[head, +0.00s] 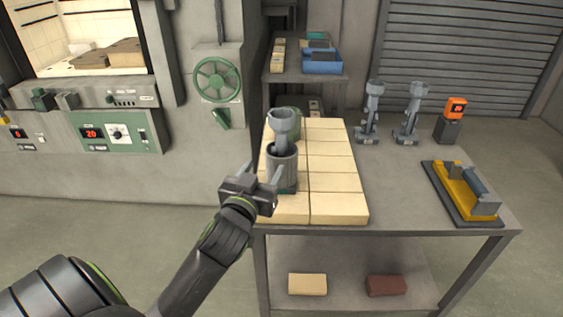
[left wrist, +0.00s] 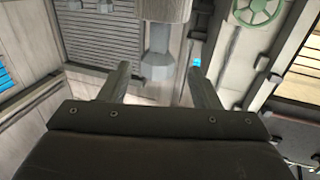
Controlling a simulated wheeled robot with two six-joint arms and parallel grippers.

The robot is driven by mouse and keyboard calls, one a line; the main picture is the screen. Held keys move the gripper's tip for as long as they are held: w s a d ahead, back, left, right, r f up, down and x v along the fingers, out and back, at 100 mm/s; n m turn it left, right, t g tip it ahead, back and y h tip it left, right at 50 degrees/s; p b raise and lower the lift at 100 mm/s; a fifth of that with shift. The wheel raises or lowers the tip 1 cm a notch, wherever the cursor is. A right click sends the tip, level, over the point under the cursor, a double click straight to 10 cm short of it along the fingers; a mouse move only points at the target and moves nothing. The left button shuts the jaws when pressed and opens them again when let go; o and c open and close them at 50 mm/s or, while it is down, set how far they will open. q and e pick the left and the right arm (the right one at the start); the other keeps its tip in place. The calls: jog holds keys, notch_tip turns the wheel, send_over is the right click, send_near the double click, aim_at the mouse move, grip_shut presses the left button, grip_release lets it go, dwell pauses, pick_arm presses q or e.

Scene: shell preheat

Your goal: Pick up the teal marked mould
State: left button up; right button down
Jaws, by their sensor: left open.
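A grey cylindrical mould (head: 283,168) with a funnel-shaped cup (head: 283,125) at its top stands upright on the cream bricks. A dark teal patch (head: 287,189) shows at its foot. A second, greenish cylinder (head: 295,118) stands behind it, mostly hidden. My left gripper (head: 262,170) is open just in front of the grey mould, its fingers pointing towards it. In the left wrist view, the fingers (left wrist: 158,75) are apart. My right gripper is out of view.
Cream bricks (head: 335,170) cover the left of the grey table (head: 400,185). Two grey stands (head: 370,115), an orange display unit (head: 455,108) and a yellow cradle (head: 465,190) stand to the right. A furnace panel (head: 115,132) is at left. The table's middle right is clear.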

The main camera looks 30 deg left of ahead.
aim_at(280, 141)
pick_arm(q)
jog(key=p+x, duration=0.2)
jog(key=x, duration=0.7)
jog(key=shift+w, duration=0.1)
jog(key=p+x, duration=0.2)
jog(key=x, duration=0.2)
jog(key=shift+w, duration=0.2)
jog(key=shift+w+a+f, duration=0.1)
jog(key=shift+w, duration=0.25)
jog(key=shift+c, duration=0.5)
grip_shut()
